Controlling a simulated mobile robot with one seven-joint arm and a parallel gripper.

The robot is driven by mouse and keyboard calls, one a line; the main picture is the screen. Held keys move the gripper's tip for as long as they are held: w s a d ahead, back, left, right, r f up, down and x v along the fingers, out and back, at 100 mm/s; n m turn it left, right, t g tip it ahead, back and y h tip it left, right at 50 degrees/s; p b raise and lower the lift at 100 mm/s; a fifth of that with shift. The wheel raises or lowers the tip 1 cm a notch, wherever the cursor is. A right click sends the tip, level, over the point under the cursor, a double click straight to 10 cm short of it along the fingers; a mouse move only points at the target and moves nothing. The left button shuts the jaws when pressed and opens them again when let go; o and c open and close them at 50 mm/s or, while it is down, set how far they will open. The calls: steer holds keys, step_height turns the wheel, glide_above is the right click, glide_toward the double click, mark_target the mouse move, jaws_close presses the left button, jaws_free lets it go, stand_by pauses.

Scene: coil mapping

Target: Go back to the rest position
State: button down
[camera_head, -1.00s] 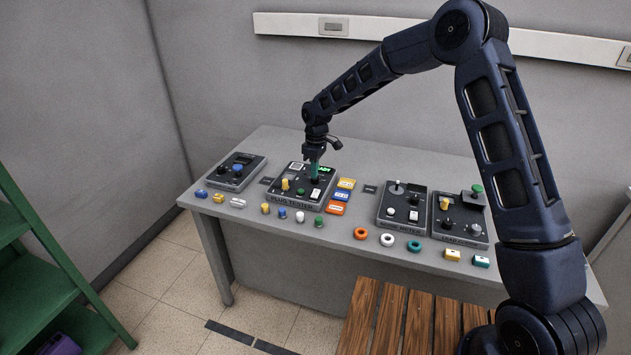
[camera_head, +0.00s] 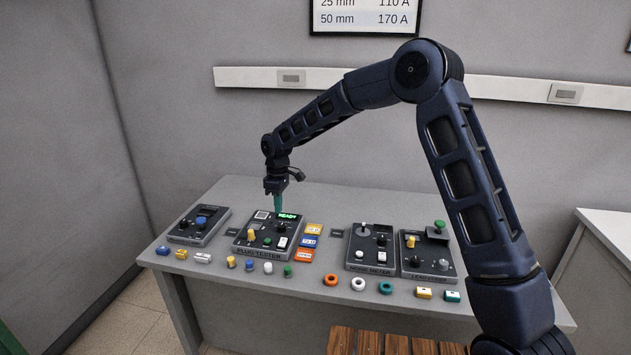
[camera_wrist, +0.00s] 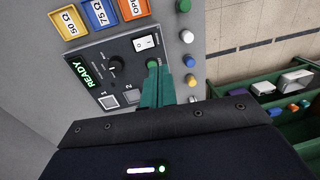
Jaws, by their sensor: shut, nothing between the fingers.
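My gripper (camera_head: 275,203) has teal fingers and hangs pointing down just above the plug tester (camera_head: 240,250). The fingers are shut with nothing between them. In the wrist view my fingers (camera_wrist: 157,88) reach over the tester face (camera_wrist: 130,72), close to a green button (camera_wrist: 152,63). I cannot tell whether they touch it. The tester display (camera_wrist: 87,75) reads READY, and it also glows green in the head view (camera_head: 289,217). A yellow knob or plug (camera_head: 251,235) stands on the tester. My arm is bent, with its elbow high.
The grey table (camera_head: 330,193) carries three other devices: one at the left (camera_head: 200,224), the noise meter (camera_head: 369,247) and one at its right (camera_head: 427,251). Small plugs, rings and blocks line the front edge. Labelled blocks (camera_head: 309,241) lie beside the tester. A wooden slatted surface (camera_head: 395,344) is in front.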

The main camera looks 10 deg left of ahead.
steer(key=d+r+m+t, duration=0.1)
steer(key=d+r+m, duration=0.2)
steer(key=d+r, duration=0.55)
steer(key=d+r+m+t, duration=0.15)
steer(key=d+r, duration=0.25)
steer(key=d, duration=1)
steer(key=d+r+m+t, duration=0.1)
steer(key=d+r+m, duration=0.4)
steer(key=d, duration=0.6)
steer(key=s+d+r+m, duration=0.2)
steer(key=s+d, duration=0.2)
steer(key=d, duration=0.3)
steer(key=s+d+r+m, duration=0.1)
steer(key=s+d+r, duration=0.25)
steer(key=d, duration=0.45)
steer(key=s+d+f+m+t, duration=0.2)
steer(key=s+d+m, duration=0.3)
steer(key=s+d, duration=0.5)
steer(key=s+f, duration=0.1)
steer(key=s, duration=0.2)
steer(key=shift+s+d, duration=0.2)
steer(key=shift+d, duration=0.05)
steer(key=shift+w+f+m, duration=0.1)
steer(key=shift+m, duration=0.15)
